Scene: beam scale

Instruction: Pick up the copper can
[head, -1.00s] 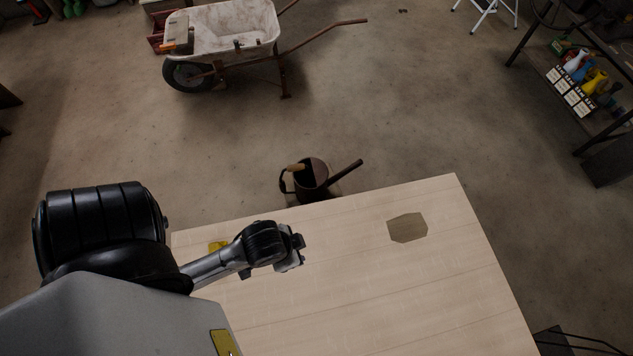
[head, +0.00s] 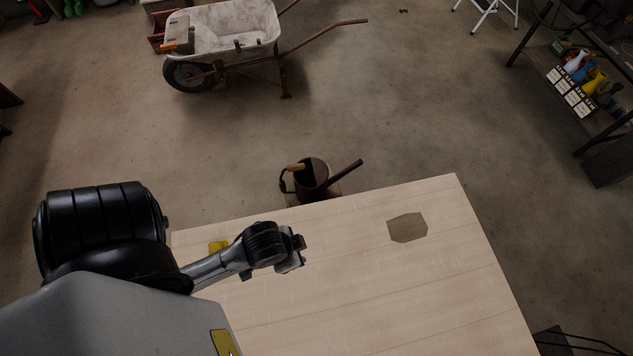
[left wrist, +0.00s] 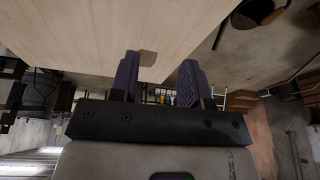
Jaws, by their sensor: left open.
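I cannot make out a small copper can on the table in either view. A dark brown watering can (head: 314,178) with a long spout is just beyond the table's far edge; whether it is the copper can I cannot tell. My left gripper (head: 297,250) is over the left part of the table, pointing right, with the watering can well beyond it. In the left wrist view its two fingers (left wrist: 158,78) stand apart with nothing between them. My arm hides the table's left part. My right gripper is not in view.
The pale wooden table (head: 350,290) is mostly bare. A flat brown angular patch (head: 407,228) lies at its far right. A yellow piece (head: 218,246) shows behind my left arm, another (head: 222,343) near the bottom. A wheelbarrow (head: 235,30) and a shelf (head: 570,75) stand farther off.

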